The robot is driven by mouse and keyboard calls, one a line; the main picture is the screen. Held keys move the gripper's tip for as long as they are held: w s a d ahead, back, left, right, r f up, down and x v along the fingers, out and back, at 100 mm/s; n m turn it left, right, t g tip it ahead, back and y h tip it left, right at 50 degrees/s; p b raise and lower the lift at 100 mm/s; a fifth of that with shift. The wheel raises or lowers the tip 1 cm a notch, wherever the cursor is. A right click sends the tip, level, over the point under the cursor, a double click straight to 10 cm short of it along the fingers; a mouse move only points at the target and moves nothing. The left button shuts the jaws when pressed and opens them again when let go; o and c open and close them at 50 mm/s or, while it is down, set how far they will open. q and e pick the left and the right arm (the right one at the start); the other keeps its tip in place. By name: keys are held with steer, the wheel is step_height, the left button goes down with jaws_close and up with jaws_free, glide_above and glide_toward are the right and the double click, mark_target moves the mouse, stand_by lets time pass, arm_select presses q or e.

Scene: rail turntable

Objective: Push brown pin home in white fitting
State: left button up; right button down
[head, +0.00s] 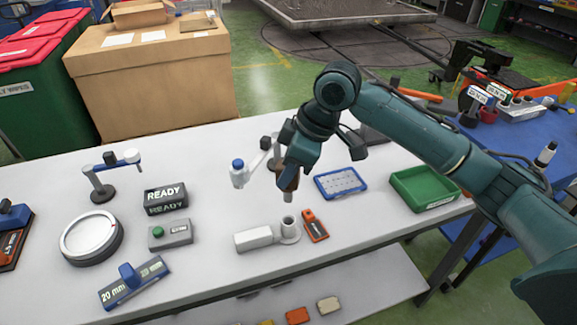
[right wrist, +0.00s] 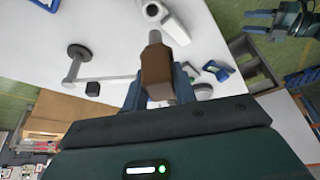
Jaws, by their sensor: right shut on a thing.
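The white fitting (head: 258,238) lies on the white table, with an upright round socket at its right end. My right gripper (head: 289,172) is shut on the brown pin (head: 287,184) and holds it roughly upright, with its lighter tip pointing down. In the head view the tip is above the socket, with a gap between them. In the right wrist view the brown pin (right wrist: 157,66) sits between the fingers (right wrist: 158,92), and the white fitting (right wrist: 168,20) lies beyond its tip.
An orange-and-dark tool (head: 314,225) lies close right of the fitting. A blue tray (head: 341,183), a green bin (head: 425,188) and a white stand with a blue cap (head: 239,173) are nearby. A grey button box (head: 170,234) and READY sign (head: 166,197) stand left.

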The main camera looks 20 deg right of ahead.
mark_target(289, 201)
step_height(289, 201, down, 2)
steer(key=shift+f+b, duration=0.25)
steer(key=shift+b, duration=0.1)
step_height(289, 201, down, 2)
steer(key=shift+f, duration=0.1)
arm_select(q)
steer(key=shift+f+b, duration=0.25)
steer(key=shift+b, duration=0.05)
arm_select(e)
steer(key=shift+f, duration=0.2)
arm_select(q)
steer(key=shift+s, duration=0.1)
steer(key=shift+r, duration=0.15)
arm_select(e)
steer(key=shift+p, duration=0.65)
arm_select(q)
steer(key=shift+w+r, duration=0.35)
steer(key=shift+r, duration=0.3)
steer(key=shift+s, duration=0.35)
steer(key=shift+w, duration=0.3)
arm_select(e)
steer(key=shift+f, duration=0.15)
